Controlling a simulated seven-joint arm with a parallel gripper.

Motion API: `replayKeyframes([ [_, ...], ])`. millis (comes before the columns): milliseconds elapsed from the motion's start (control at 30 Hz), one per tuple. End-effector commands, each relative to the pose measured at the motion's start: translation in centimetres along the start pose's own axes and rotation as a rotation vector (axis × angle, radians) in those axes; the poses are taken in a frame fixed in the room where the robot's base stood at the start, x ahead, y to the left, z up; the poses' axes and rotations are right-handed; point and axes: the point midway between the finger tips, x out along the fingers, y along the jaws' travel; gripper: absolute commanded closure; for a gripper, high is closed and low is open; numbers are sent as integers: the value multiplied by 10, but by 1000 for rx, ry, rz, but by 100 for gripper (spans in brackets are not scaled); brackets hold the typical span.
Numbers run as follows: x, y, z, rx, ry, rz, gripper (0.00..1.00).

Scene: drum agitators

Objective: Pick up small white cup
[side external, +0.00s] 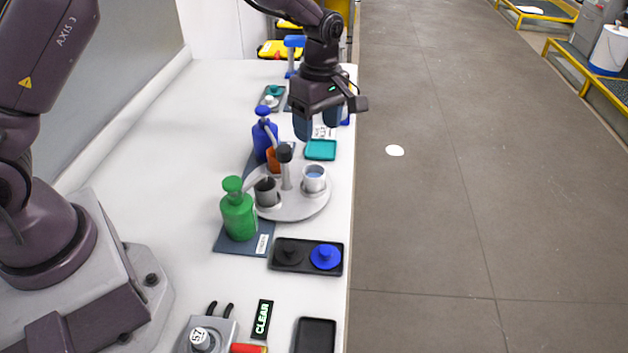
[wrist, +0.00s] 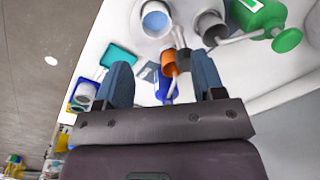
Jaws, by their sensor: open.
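A small white cup (side external: 314,185) with blue contents stands upright on the right side of a round grey stand (side external: 290,213). In the wrist view the white cup (wrist: 147,31) is at the top, beyond the fingertips and left of a grey cup (wrist: 209,24). My gripper (side external: 318,122) is open and empty, pointing down above the table's right edge, behind the cup and apart from it. In the wrist view the blue fingers of my gripper (wrist: 160,65) are spread, with an orange cup (wrist: 168,62) seen between them. The cup is not touched.
A green bottle (side external: 239,215) and a blue bottle (side external: 264,138) flank the stand on the left. A post (side external: 285,170) rises at the stand's centre. A teal tray (side external: 321,150) lies behind; a black tray (side external: 306,268) lies in front.

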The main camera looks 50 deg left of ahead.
Motion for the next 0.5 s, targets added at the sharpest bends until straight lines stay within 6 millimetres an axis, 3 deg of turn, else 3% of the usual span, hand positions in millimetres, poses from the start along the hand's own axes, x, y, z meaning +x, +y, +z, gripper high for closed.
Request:
replayKeyframes([
  [300,54,-1,-1,-12,0,-6,38],
  [500,74,0,-1,-11,0,-2,38],
])
